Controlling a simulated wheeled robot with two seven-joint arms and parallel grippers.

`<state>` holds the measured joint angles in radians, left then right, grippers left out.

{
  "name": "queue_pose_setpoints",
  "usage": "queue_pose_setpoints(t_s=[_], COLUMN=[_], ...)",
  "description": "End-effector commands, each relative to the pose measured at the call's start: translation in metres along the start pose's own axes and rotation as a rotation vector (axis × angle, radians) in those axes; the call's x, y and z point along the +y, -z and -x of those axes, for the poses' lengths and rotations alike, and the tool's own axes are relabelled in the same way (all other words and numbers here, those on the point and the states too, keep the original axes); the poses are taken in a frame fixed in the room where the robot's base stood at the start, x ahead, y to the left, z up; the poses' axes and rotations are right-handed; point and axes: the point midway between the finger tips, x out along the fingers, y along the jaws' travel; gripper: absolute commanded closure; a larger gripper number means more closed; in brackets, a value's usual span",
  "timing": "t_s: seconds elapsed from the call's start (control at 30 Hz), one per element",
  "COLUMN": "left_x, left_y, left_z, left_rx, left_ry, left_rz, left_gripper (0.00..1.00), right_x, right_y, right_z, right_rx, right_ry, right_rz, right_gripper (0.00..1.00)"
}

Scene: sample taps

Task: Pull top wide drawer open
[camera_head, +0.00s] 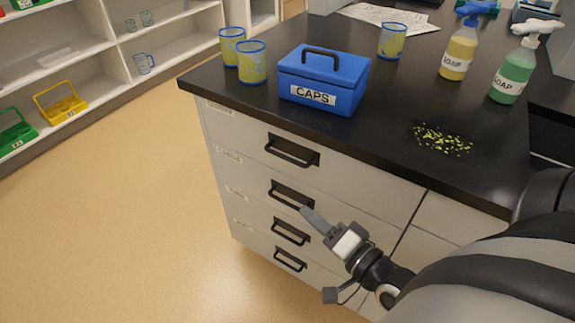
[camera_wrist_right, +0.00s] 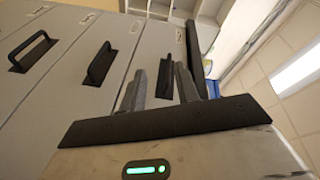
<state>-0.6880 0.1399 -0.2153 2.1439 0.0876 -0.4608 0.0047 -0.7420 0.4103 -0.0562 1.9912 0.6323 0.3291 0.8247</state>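The top wide drawer (camera_head: 240,123) is closed flush in the grey cabinet. Its black bar handle (camera_head: 292,150) is uncovered in the head view. My right gripper (camera_head: 308,214) is in front of the cabinet, lower than that handle and close to the second drawer's handle in the picture. In the right wrist view, my right gripper (camera_wrist_right: 160,88) has its fingers apart with nothing held. The handle nearest the countertop (camera_wrist_right: 165,78) shows between the fingers, apparently beyond them and not gripped. My left gripper is out of view.
Closed lower drawers have handles (camera_head: 291,195) below. The black countertop (camera_head: 385,110) holds a blue CAPS box (camera_head: 322,80), blue-rimmed cups (camera_head: 252,66) and spray bottles (camera_head: 513,70). Open floor (camera_head: 110,220) lies left of the cabinet, with shelves (camera_head: 95,65) behind.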

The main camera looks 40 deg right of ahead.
Motion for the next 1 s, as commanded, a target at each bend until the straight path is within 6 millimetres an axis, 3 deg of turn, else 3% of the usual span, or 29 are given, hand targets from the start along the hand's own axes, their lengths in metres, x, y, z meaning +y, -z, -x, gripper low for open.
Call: queue_pose_setpoints(t_s=[0.1, 0.27, 0.8, 1.0], left_x=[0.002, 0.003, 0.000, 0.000], left_y=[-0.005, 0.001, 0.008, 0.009], left_z=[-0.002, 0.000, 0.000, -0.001], left_rx=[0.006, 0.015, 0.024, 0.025], left_ry=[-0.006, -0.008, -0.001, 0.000], left_rz=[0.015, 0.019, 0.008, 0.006], left_gripper=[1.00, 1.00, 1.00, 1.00], right_x=[0.007, 0.004, -0.005, -0.006], right_y=[0.031, 0.046, 0.061, 0.065], right_z=[0.004, -0.003, -0.112, -0.140], right_rx=[0.103, 0.145, 0.142, 0.140], right_ry=[0.064, 0.094, 0.093, 0.091], right_rz=[-0.177, -0.248, -0.244, -0.242], right_gripper=[0.68, 0.68, 0.68, 0.68])
